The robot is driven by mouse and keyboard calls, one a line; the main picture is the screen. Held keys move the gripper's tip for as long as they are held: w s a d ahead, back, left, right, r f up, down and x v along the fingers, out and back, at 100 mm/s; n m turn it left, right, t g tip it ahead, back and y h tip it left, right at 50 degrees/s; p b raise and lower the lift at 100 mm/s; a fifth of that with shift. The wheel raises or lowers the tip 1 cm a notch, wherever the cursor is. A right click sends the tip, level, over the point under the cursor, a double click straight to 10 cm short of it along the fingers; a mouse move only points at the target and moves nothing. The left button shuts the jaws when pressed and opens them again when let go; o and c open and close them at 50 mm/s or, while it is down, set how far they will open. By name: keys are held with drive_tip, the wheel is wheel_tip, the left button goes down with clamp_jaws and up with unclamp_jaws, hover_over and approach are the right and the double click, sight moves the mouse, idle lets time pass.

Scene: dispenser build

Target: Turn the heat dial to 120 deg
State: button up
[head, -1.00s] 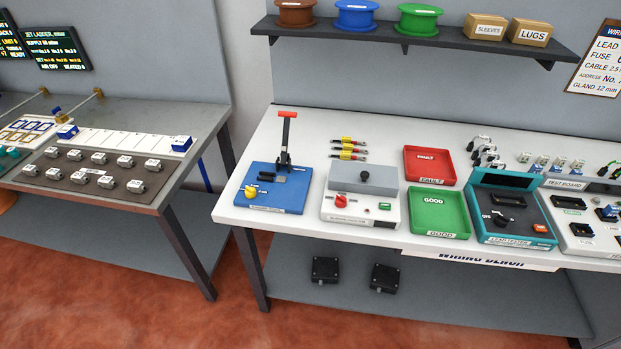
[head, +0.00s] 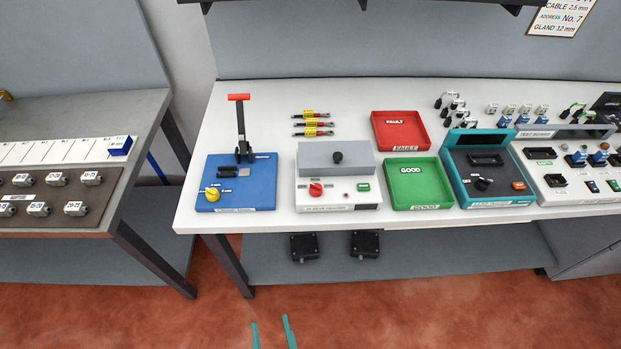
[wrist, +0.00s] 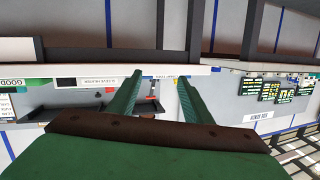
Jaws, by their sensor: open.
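The heat dial (head: 316,189) is a red knob on the front of a white box with a grey lid, the sleeve heater (head: 337,172), in the middle of the white bench. The angle it points to is too small to read. My gripper (head: 270,333) shows at the bottom edge of the head view as two teal fingertips, apart and empty, in front of and below the bench. In the wrist view the fingers of my gripper (wrist: 158,78) are spread with nothing between them. The dial cannot be made out in the wrist view.
Left of the heater is a blue crimp base (head: 236,182) with an upright red-handled lever and yellow knob. Right are a red tray (head: 400,129), a green tray (head: 418,183) and a teal tester (head: 487,168). Cable lugs (head: 313,124) lie behind. The floor before the bench is clear.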

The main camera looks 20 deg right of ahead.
drive_tip(key=w+a+r+t+y, duration=0.15)
drive_tip(key=w+a, duration=0.35)
drive_tip(key=w, duration=0.8)
drive_tip(key=w+a+r+n+g+y, duration=0.2)
drive_tip(key=w+a+r+n+y, duration=0.25)
drive_tip(key=w+r, duration=0.3)
drive_tip(key=w+a+r+n+g+y, duration=0.2)
drive_tip(key=w+a+r+n+y, duration=0.2)
drive_tip(key=w+r+n, duration=0.3)
drive_tip(key=w+a+r+n+g+y, duration=0.2)
drive_tip(key=w+a+r+n+y, duration=0.25)
drive_tip(key=w+r, duration=0.4)
drive_tip(key=n+g+h, duration=0.9)
drive_tip(key=g+h, duration=0.2)
drive_tip(key=h, duration=0.3)
hover_over(316, 186)
wheel_tip(316, 186, down, 3)
wheel_tip(316, 186, down, 10)
drive_tip(key=shift+f, duration=0.2)
